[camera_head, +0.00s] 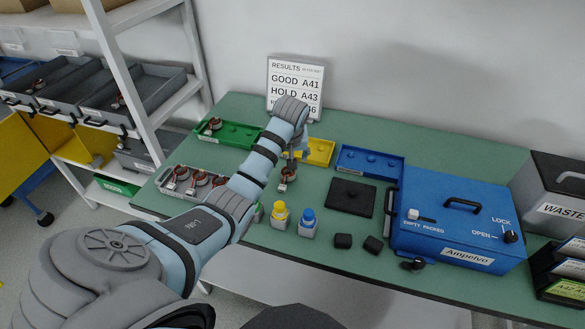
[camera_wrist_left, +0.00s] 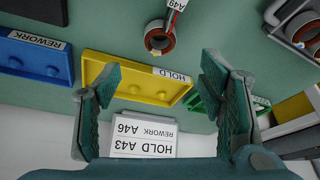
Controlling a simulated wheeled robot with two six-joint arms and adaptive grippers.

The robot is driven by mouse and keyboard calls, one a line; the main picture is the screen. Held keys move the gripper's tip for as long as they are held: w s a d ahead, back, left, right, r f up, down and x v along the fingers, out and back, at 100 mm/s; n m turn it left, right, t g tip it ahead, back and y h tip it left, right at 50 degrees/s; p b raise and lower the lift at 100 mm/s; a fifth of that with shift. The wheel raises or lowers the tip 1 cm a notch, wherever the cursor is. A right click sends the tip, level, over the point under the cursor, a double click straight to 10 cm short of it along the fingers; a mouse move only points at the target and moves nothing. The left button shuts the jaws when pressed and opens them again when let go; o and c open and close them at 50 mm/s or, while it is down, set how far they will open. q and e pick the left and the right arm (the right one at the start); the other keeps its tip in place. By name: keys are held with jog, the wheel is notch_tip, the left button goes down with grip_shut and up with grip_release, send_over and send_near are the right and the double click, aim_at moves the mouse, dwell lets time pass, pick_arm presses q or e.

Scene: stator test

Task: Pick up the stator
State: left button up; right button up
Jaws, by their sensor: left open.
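A single stator (camera_head: 287,175), a copper-coloured ring with a dark body, sits on the green table below my left wrist. In the left wrist view the stator (camera_wrist_left: 158,38) shows at the top centre, with a tag reading A49 beside it. My left gripper (camera_wrist_left: 160,78) is open, its fingers wide apart with nothing between them. In the head view the left gripper (camera_head: 299,150) is small and partly hidden under the wrist, above and slightly behind the stator. The stator is apart from the fingers. The right gripper is not in view.
A grey tray of stators (camera_head: 206,194) stands left. Green (camera_head: 243,137), yellow (camera_head: 322,157) and blue (camera_head: 370,151) trays line the back before a results sign (camera_head: 295,87). Yellow (camera_head: 280,215) and blue-capped bottles (camera_head: 307,221), a black plate (camera_head: 351,196) and a blue tester (camera_head: 455,230) stand nearby.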

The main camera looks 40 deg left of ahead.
aim_at(288, 172)
pick_arm(q)
jog(key=f, duration=0.2)
jog(key=a+f+b, duration=0.1)
jog(key=shift+a+f, duration=0.15)
jog(key=shift+f, duration=0.2)
jog(key=x, duration=0.2)
jog(key=b+x, duration=0.1)
jog(key=x, duration=0.1)
jog(key=d+b+x, duration=0.1)
jog(key=x, duration=0.1)
jog(key=shift+w+a+f, duration=0.1)
jog(key=shift+w+f, duration=0.2)
jog(key=shift+w, duration=0.05)
jog(key=shift+s+r, duration=0.1)
jog(key=shift+r, duration=0.05)
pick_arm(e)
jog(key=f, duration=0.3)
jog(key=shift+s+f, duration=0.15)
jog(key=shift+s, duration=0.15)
pick_arm(q)
jog(key=c, duration=1.4)
jog(key=shift+o, duration=0.2)
